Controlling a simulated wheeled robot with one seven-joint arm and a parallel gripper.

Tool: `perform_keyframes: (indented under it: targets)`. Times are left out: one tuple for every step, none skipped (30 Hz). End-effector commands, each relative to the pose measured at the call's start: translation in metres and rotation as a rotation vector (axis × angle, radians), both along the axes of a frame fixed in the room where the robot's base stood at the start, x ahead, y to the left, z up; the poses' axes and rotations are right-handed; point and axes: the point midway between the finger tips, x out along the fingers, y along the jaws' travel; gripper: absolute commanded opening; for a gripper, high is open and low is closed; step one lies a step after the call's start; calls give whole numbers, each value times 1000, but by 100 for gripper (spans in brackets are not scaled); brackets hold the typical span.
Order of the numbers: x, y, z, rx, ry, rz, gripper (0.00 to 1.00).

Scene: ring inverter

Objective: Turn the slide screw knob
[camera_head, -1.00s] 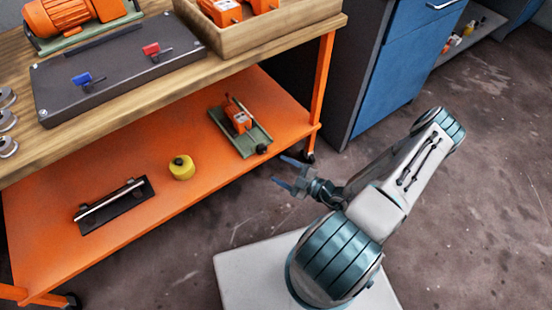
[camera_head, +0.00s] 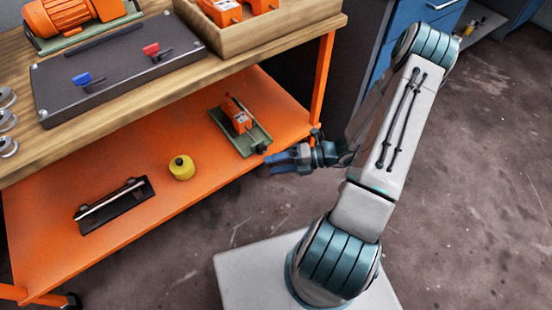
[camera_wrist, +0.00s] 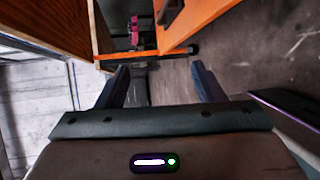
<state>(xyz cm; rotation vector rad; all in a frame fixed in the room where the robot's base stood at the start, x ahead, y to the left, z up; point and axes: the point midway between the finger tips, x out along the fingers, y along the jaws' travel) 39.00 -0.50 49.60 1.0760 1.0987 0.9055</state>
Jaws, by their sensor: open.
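The slide screw unit (camera_head: 251,136) lies on the orange lower shelf. It has a green base with an orange block on it. Its black knob (camera_head: 262,148) points toward the shelf's front edge. My gripper (camera_head: 268,164) is open and empty, just in front of the knob and close to that edge. I cannot tell the exact gap or height from the head view. In the wrist view my gripper (camera_wrist: 162,78) shows two dark fingers spread apart.
A yellow round part (camera_head: 181,167) and a black plate with a metal rod (camera_head: 115,204) lie farther left on the shelf (camera_head: 60,240). An orange table leg (camera_head: 323,78) stands right of the unit. The wooden tabletop (camera_head: 130,105) overhangs the shelf. Floor in front is clear.

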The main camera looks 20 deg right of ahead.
Motion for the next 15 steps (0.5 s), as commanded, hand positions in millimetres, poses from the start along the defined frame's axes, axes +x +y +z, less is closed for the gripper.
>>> perform_keyframes:
  targets:
    - [-1,1,5,-29,-37,38,62]
    - [-2,2,8,-45,-60,61,62]
    - [-4,3,12,-66,-90,92,62]
    - [-5,4,14,-82,-113,115,62]
    - [-6,5,17,-97,-136,139,62]
    - [-7,6,20,-116,-166,170,62]
    - [-8,6,23,-131,-190,194,62]
    - [-10,7,25,-145,-212,218,62]
    - [-11,8,29,-165,-243,249,62]
    - [-13,9,31,-177,-265,273,62]
    - [-14,9,34,-191,-290,296,62]
    - [-15,10,37,-209,-319,329,62]
    - [-16,10,40,-222,-343,353,62]
    - [-17,11,43,-234,-365,377,62]
    - [-19,11,46,-251,-398,410,62]
